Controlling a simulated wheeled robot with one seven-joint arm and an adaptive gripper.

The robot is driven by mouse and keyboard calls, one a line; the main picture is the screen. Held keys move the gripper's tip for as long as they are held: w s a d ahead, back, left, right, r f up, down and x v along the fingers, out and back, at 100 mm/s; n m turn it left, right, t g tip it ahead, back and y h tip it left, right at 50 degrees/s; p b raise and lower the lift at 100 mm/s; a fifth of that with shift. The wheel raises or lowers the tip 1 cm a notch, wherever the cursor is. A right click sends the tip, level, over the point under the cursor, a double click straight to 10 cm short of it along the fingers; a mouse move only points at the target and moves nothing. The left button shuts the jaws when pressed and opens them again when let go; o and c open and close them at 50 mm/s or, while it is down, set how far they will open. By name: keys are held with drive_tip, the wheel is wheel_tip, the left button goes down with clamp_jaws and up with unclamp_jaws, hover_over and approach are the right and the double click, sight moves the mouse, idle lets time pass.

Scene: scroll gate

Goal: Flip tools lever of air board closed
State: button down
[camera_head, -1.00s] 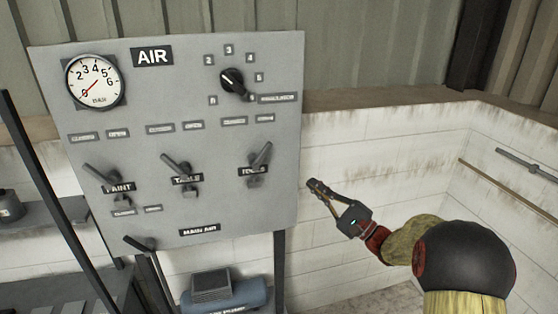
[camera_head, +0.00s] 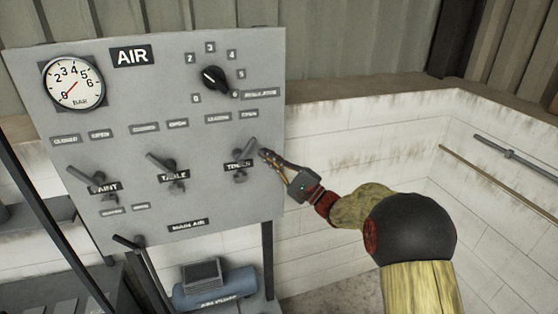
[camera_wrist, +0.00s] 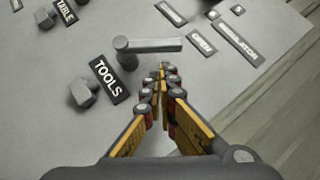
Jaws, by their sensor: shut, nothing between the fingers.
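The grey air board (camera_head: 215,205) stands left of centre in the head view. Its tools lever (camera_head: 248,152) tilts up and to the right from its pivot, beside the TOOLS label (camera_head: 238,166). In the wrist view the tools lever (camera_wrist: 155,46) is a grey bar just beyond the fingertips, with the TOOLS label (camera_wrist: 110,80) to its left. My gripper (camera_head: 266,156) is shut and empty. Its fingertips are close to the right side of the lever; I cannot tell whether they touch. The wrist view shows the fingers (camera_wrist: 162,75) pressed together. The OPEN label (camera_wrist: 202,43) lies right of the lever.
The table lever (camera_head: 163,163) and paint lever (camera_head: 82,177) are further left, both tilted up-left. A regulator knob (camera_head: 214,79) and a gauge (camera_head: 73,83) reading near zero sit above. A blue compressor (camera_head: 215,292) is below. Free space lies right of the board.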

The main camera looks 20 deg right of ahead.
sight(247, 150)
drive_tip(key=shift+a+r, duration=0.35)
drive_tip(key=shift+a, duration=0.2)
drive_tip(key=shift+s, duration=0.1)
drive_tip(key=shift+a+r+n+g+b, duration=0.15)
drive_tip(key=shift+r+n+g+b, duration=0.5)
drive_tip(key=shift+n+g+b, duration=0.35)
drive_tip(key=a+r+n+g+h+b, duration=0.1)
drive_tip(key=n+b, duration=0.1)
drive_tip(key=a+r+n+g+h+b, duration=0.1)
drive_tip(key=a+n+g+h+b, duration=0.1)
drive_tip(key=n+b, duration=0.1)
drive_tip(key=a+r+n+g+h+b, duration=0.2)
drive_tip(key=n+b, duration=0.1)
drive_tip(key=shift+a, duration=0.25)
drive_tip(key=shift+a+r, duration=0.1)
drive_tip(key=shift+a, duration=0.1)
idle(0.4)
drive_tip(key=shift+r, duration=0.15)
idle(0.4)
